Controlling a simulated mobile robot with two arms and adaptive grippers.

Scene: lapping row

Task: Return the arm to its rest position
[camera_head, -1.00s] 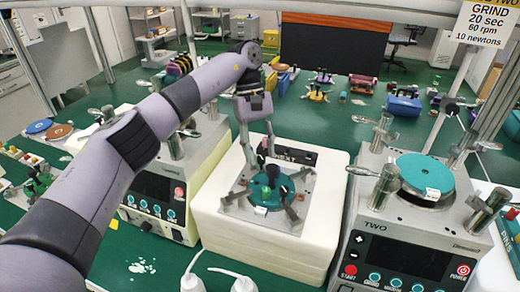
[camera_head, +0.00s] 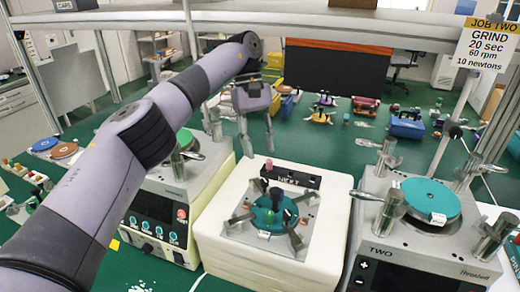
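My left arm (camera_head: 120,150) comes in from the left and reaches over the bench. My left gripper (camera_head: 258,152) hangs from it, pointing down, with its two fingers apart and nothing between them. It is above and behind the metal fixture (camera_head: 253,238) on the white block. The fixture holds a teal disc (camera_head: 264,217) with a dark knob (camera_head: 274,194) at its centre. The gripper looks clear of the fixture and of the black "NEXT" sign (camera_head: 291,176) behind it. My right gripper is not in view.
The white block (camera_head: 215,228) stands between two lapping machines. The right machine, marked TWO (camera_head: 385,252), carries a teal plate (camera_head: 430,198); the left machine (camera_head: 150,222) is partly behind my arm. A job card (camera_head: 484,42) hangs at upper right. A shelf (camera_head: 290,18) crosses the top.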

